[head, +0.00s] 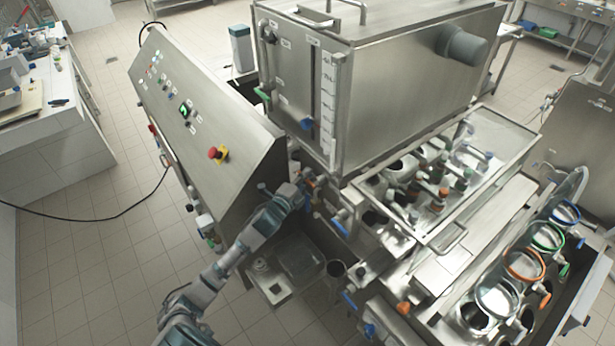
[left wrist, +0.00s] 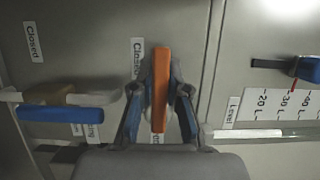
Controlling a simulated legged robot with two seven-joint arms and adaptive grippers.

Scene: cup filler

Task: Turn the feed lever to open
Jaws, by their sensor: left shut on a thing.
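In the left wrist view an orange lever handle (left wrist: 160,88) stands between the two fingers of my left gripper (left wrist: 160,100), which is shut on it. The lever runs upright in that picture, beside a label reading "Closed" (left wrist: 137,58). In the head view my left gripper (head: 304,192) is at the lower front of the steel tank (head: 310,100), left of the filler; it hides most of the lever there. The lever's name label is largely covered, so I cannot read it. My right gripper is not in view.
A blue lever (left wrist: 60,113) lies left of the gripper, near another "Closed" label (left wrist: 33,41). A level scale (left wrist: 270,108) is on the right. In the head view the control panel (head: 205,120) slopes close to my left arm, and coloured rings (head: 525,264) sit at right.

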